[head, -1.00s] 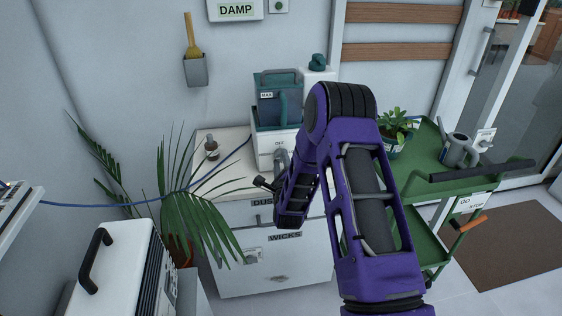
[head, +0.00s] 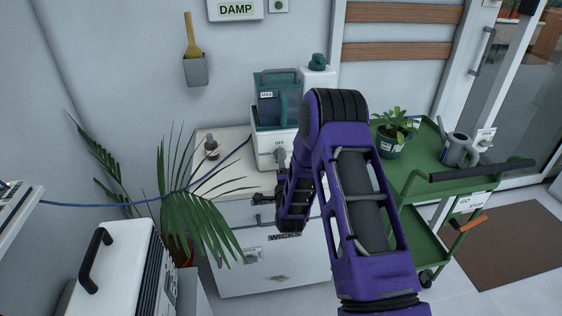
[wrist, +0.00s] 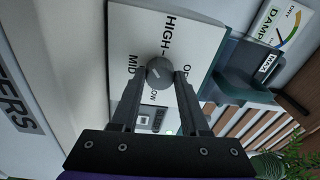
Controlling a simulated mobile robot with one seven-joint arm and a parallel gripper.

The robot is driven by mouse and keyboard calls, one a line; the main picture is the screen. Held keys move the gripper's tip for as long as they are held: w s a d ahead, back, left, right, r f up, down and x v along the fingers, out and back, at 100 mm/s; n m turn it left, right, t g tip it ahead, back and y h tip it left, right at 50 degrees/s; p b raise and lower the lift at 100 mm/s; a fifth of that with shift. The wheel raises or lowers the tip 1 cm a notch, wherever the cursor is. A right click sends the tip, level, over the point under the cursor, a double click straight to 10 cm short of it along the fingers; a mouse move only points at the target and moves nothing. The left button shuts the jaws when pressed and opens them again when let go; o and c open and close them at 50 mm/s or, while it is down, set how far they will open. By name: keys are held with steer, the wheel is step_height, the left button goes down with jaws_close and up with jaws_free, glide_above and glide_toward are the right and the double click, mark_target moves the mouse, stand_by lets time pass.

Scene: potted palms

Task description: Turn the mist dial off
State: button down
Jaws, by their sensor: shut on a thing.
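The mist dial (wrist: 160,72) is a grey round knob on a white panel (wrist: 185,33) in the wrist view. HIGH, MID and LOW are printed around it, and the start of a further word shows by the right finger. My gripper (wrist: 160,77) is shut on the dial, one finger on each side. A pale mark shows on the knob, but its exact setting is hard to tell. In the head view the white and teal mister (head: 277,105) stands on the cabinet, and my purple arm hides part of its front.
The white cabinet (head: 235,275) with drawers is under the mister. A palm (head: 190,195) and a blue cable (head: 125,203) are at left. A green cart (head: 425,180) with a potted plant (head: 393,135) and watering can (head: 458,148) is at right. A DAMP gauge (head: 235,10) hangs above.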

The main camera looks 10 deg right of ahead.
steer(key=n, duration=0.6)
steer(key=shift+y, duration=0.4)
steer(key=n+y, duration=0.1)
steer(key=n, duration=0.5)
steer(key=shift+d+f, duration=0.1)
steer(key=n, duration=0.6)
steer(key=shift+y, duration=0.3)
steer(key=n, duration=0.6)
steer(key=shift+d+n+y, duration=0.15)
steer(key=shift+n+y, duration=0.15)
steer(key=shift+n, duration=0.1)
steer(key=n, duration=0.5)
steer(key=shift+g, duration=0.4)
steer(key=n, duration=0.6)
steer(key=shift+r+n+g, duration=0.25)
steer(key=shift+n+g, duration=0.05)
steer(key=n, duration=0.5)
steer(key=shift+h, duration=0.4)
steer(key=n, duration=0.5)
steer(key=shift+r+h, duration=0.15)
steer(key=shift+h, duration=0.25)
steer(key=shift+n, duration=0.3)
